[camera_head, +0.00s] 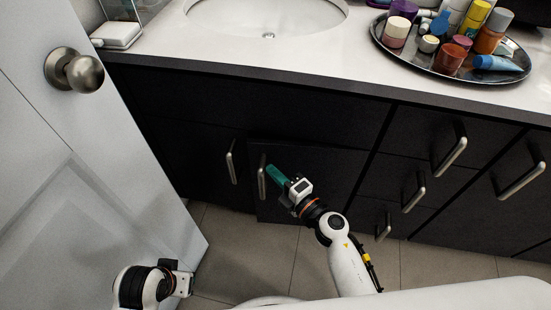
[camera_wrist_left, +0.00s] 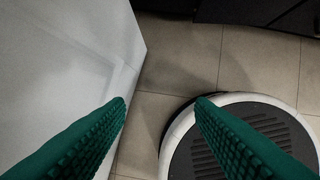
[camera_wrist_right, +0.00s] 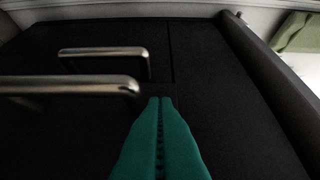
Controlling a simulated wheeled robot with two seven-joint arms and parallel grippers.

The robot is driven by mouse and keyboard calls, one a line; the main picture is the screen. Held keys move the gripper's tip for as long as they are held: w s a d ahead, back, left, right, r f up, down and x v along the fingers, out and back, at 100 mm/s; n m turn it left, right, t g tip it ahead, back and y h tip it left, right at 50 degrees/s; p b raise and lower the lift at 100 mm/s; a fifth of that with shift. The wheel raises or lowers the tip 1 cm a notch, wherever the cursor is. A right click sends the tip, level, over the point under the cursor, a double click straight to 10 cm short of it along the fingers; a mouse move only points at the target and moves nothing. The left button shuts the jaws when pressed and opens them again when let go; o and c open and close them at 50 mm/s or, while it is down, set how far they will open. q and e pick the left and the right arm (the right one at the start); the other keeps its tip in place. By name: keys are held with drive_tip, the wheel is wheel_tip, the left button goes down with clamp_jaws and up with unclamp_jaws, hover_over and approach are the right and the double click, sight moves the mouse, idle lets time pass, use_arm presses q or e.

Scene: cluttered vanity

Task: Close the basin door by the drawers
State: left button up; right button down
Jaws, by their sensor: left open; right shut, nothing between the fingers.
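The basin door by the drawers (camera_head: 320,180) is a black panel under the basin with a vertical metal handle (camera_head: 262,178) near its left edge. It seems to stand slightly out from the cabinet front; the exact gap is hard to tell. My right gripper (camera_head: 272,170) is shut and empty, its green fingertips close to the right of that handle. In the right wrist view the shut fingers (camera_wrist_right: 161,100) point at the dark front beside the handle (camera_wrist_right: 75,86); contact is unclear. My left gripper (camera_wrist_left: 160,102) is open and empty, low beside the white room door.
The other basin door's handle (camera_head: 231,162) is just left. Several drawers with handles (camera_head: 414,194) are at right. The white room door (camera_head: 90,170) with a knob (camera_head: 78,72) fills the left. A tray (camera_head: 432,74) of cosmetics stands on the counter. Floor (camera_head: 240,245) is clear.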

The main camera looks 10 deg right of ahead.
sight(275, 150)
use_arm(q)
drive_tip(key=shift+b+v, duration=0.3)
drive_tip(key=shift+v, duration=1.3)
use_arm(e)
drive_tip(key=shift+w+d, duration=0.2)
drive_tip(key=shift+w, duration=2.05)
use_arm(q)
drive_tip(key=shift+w, duration=0.1)
use_arm(e)
drive_tip(key=shift+w+r, duration=0.15)
drive_tip(key=shift+w, duration=0.25)
drive_tip(key=shift+w+d+m+t+h+p, duration=0.15)
drive_tip(key=shift+w+m+t+h+p, duration=0.15)
drive_tip(key=shift+w+m+t+h, duration=0.55)
use_arm(q)
drive_tip(key=shift+x, duration=1.05)
use_arm(e)
drive_tip(key=shift+w+g, duration=0.2)
drive_tip(key=shift+g, duration=0.15)
